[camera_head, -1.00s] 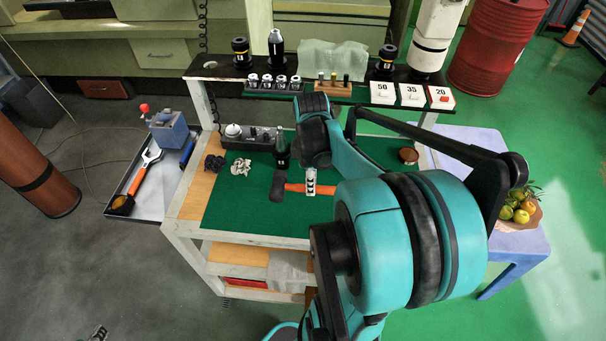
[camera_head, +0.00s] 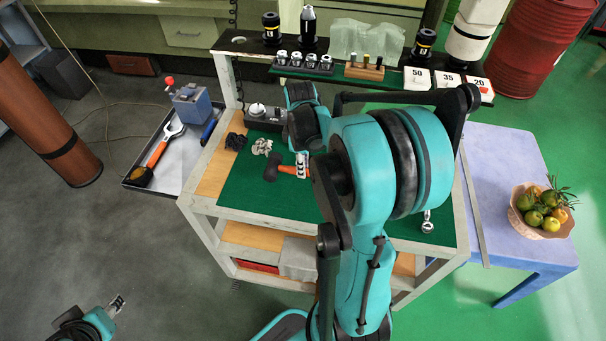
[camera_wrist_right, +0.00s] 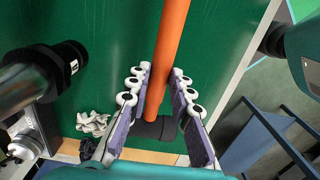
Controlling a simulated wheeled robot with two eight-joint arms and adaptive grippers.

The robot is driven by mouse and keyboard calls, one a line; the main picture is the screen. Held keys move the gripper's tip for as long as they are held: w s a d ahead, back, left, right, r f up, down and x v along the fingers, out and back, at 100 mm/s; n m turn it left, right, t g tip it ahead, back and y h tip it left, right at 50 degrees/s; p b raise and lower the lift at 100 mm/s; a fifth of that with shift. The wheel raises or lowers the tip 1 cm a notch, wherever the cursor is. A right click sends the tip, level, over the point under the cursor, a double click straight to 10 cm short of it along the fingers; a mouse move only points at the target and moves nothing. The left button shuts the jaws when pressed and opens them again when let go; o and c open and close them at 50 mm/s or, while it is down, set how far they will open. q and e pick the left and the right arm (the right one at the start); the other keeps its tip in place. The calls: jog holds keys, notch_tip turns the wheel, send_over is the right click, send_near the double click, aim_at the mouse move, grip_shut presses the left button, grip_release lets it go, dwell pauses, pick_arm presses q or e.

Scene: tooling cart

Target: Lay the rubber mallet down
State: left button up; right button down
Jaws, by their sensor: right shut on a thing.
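The rubber mallet has a black head (camera_head: 272,167) and an orange handle (camera_head: 288,170). In the head view it is over the green mat (camera_head: 240,195) on the cart. My right gripper (camera_head: 302,165) is around the handle. In the right wrist view the gripper (camera_wrist_right: 161,82) has its fingers on both sides of the orange handle (camera_wrist_right: 172,40), with the black head (camera_wrist_right: 152,130) just beyond them. I cannot tell whether the mallet touches the mat. My left gripper (camera_head: 116,306) is low at the left, away from the cart; its opening is unclear.
Crumpled dark and pale cloths (camera_head: 261,146) lie left of the mallet. A black socket block (camera_head: 265,118) is behind. A side tray (camera_head: 181,160) holds a wrench and vise. The mat's front left is clear; my right arm hides much of its right side.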

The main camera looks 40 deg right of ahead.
jog(key=shift+f+b, duration=0.65)
jog(key=shift+f, duration=1.15)
jog(key=shift+f, duration=0.1)
jog(key=c, duration=1.3)
grip_release()
jog(key=shift+c, duration=0.2)
notch_tip(320, 180, up, 12)
jog(key=p, duration=0.4)
jog(key=s+a+r+m+t, duration=0.1)
jog(key=s+a+m+t, duration=0.1)
jog(key=a, duration=0.8)
jog(key=s+a+r+m+t, duration=0.1)
jog(key=s+a+m+t, duration=0.2)
jog(key=a, duration=0.8)
jog(key=shift+a+m+t, duration=0.3)
jog(key=shift+m+t, duration=0.8)
jog(key=shift+t, duration=0.1)
